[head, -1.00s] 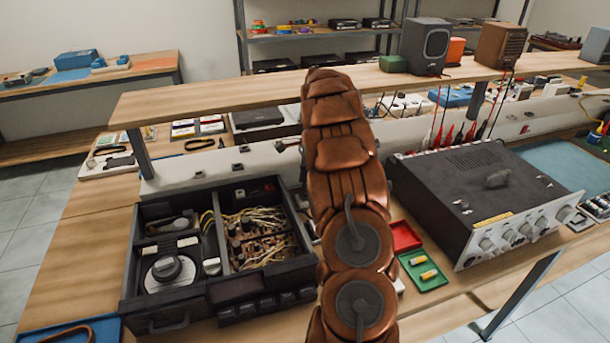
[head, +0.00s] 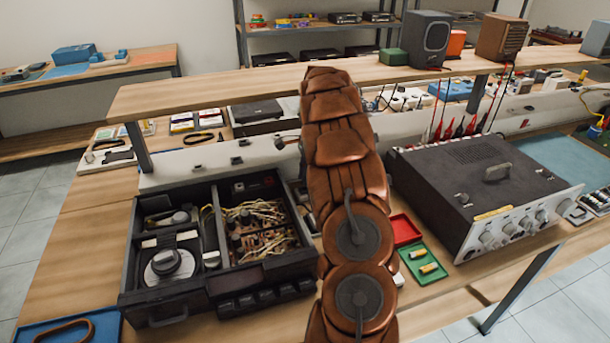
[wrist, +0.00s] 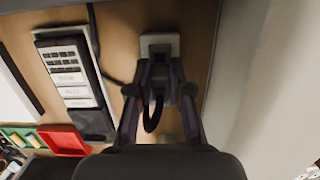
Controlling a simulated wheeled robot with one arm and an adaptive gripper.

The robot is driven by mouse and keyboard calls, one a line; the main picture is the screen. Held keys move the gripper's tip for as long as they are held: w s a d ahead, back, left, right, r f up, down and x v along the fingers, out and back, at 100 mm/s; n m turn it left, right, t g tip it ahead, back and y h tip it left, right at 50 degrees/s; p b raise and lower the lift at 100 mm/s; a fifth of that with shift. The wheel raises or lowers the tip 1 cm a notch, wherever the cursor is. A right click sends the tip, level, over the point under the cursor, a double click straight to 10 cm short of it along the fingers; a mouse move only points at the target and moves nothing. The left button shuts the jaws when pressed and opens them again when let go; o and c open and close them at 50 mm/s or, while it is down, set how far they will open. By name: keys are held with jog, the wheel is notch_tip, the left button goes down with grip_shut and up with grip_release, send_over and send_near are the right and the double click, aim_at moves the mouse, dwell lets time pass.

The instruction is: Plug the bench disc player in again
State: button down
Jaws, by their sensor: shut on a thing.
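The bench disc player (head: 215,255) is an open dark chassis with a round disc mechanism and bundled wires, left of my arm in the head view. My gripper (wrist: 160,88) is hidden behind my arm there. In the wrist view its fingers are closed on a dark plug (wrist: 158,92), whose black cord (wrist: 152,118) loops down between them. A pale block (wrist: 160,40), which looks like a socket, lies just beyond the fingertips in line with the plug. I cannot tell whether the plug touches it or sits in it.
A silver-fronted dark instrument (head: 485,195) stands right of my arm, with red (head: 404,229) and green (head: 425,262) trays between. A pale rail (head: 190,165) runs along the bench back under a raised shelf (head: 220,90). A labelled device (wrist: 70,75) lies left of my gripper.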

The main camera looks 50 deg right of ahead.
jog(key=shift+w+a, duration=0.15)
jog(key=shift+a, duration=0.2)
dwell(0.7)
jog(key=shift+f, duration=0.95)
dwell(3.4)
jog(key=c, duration=1)
grip_release()
jog(key=r, duration=0.4)
jog(key=d+r, duration=0.1)
jog(key=r, duration=0.6)
jog(key=shift+s+d+r, duration=0.25)
jog(key=shift+s+r, duration=0.1)
jog(key=shift+s, duration=0.05)
jog(key=shift+r+p, duration=1.6)
jog(key=shift+r, duration=1)
